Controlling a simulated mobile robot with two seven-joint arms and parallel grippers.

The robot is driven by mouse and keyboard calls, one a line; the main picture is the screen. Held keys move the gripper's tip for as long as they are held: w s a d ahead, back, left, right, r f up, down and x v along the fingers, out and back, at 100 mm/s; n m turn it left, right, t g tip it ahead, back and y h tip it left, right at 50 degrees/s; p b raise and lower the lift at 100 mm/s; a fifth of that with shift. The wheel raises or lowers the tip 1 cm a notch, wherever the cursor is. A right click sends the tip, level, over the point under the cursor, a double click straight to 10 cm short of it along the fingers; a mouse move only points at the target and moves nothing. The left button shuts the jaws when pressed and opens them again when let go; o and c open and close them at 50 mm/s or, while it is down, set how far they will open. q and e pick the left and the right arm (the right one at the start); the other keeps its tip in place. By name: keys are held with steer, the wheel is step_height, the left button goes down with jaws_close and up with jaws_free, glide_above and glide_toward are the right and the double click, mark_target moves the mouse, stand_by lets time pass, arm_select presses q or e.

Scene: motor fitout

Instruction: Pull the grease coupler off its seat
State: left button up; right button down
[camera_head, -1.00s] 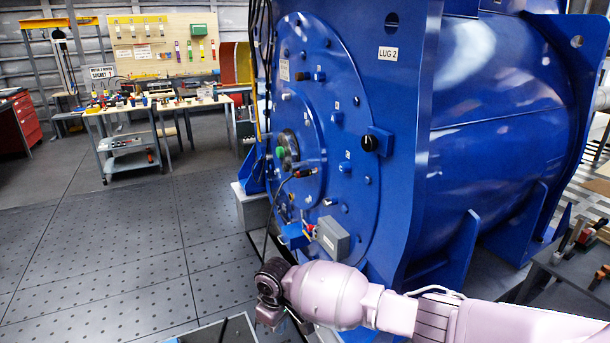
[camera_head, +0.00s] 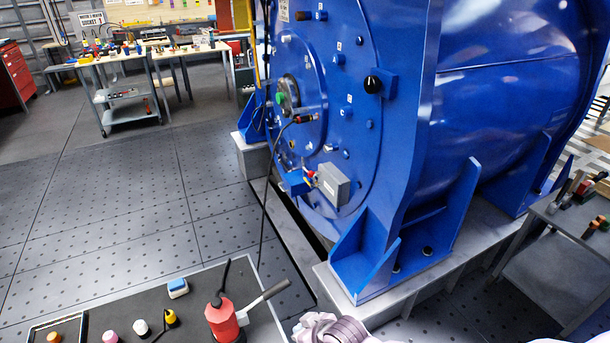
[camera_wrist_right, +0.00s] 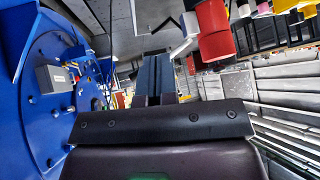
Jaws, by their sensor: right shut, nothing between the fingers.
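The exact seat is too small to make out. My right gripper (camera_wrist_right: 154,70) shows in the right wrist view with its fingers together and empty, apart from the motor at the left. In the head view only part of my pink right arm shows at the bottom edge, well below the coupler. My left gripper is in neither view.
A dark-topped cart (camera_head: 95,305) at the front left bears a red pump (camera_head: 224,320) with a lever, a blue-white block (camera_head: 178,288) and several small coloured pieces. A grey box (camera_head: 332,184) juts from the motor below the coupler. Open floor (camera_head: 110,200) lies left.

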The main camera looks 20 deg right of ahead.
steer(key=s+d+r+m+t+h, duration=0.2)
steer(key=s+d+r+t+h, duration=0.1)
steer(key=s+d, duration=0.8)
steer(key=shift+s+t+h+b, duration=0.15)
steer(key=shift+t+h+b, duration=0.25)
steer(key=shift+t+b, duration=0.1)
steer(key=c, duration=1.8)
jaws_free()
